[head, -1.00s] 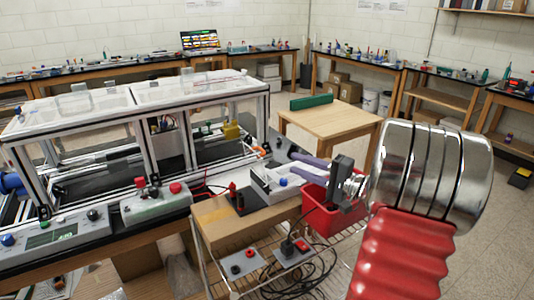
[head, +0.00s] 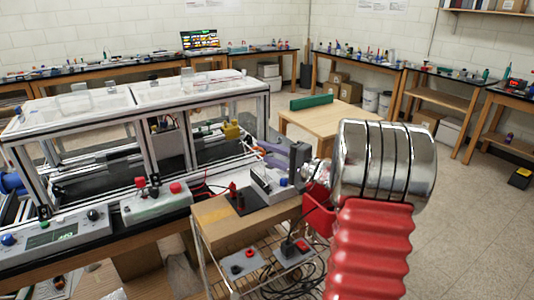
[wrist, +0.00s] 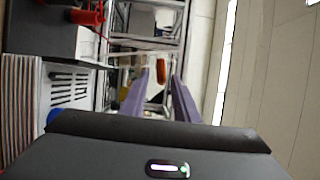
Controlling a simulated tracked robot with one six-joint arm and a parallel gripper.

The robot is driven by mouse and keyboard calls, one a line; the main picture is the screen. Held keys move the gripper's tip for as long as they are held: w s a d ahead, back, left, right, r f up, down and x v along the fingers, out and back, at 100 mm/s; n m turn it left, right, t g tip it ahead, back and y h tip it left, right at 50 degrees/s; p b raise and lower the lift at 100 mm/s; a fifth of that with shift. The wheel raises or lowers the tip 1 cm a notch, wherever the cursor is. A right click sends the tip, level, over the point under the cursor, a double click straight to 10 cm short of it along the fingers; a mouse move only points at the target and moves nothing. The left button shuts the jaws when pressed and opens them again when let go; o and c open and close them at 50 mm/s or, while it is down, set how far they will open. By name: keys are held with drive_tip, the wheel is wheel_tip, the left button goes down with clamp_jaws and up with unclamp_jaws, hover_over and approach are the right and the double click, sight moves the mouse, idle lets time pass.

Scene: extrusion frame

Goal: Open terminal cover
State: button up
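My gripper (head: 258,152) has two purple fingers and reaches in from the right in the head view, near the right end of the aluminium extrusion frame (head: 149,145). In the wrist view, the fingers of my gripper (wrist: 159,82) stand apart with nothing clearly between them. A white box (head: 262,185) with a blue knob (head: 283,182) lies below the fingers in the head view. A slotted white panel (wrist: 70,88) is left of the fingers in the wrist view. I cannot tell for certain which part is the terminal cover.
A black plate with a red part (head: 240,200) sits left of the white box. A red bin (head: 318,213) is partly hidden behind my arm. A wooden table (head: 330,125) stands behind.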

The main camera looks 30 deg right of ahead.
drive_tip(key=shift+c, duration=0.3)
clamp_jaws()
idle(0.4)
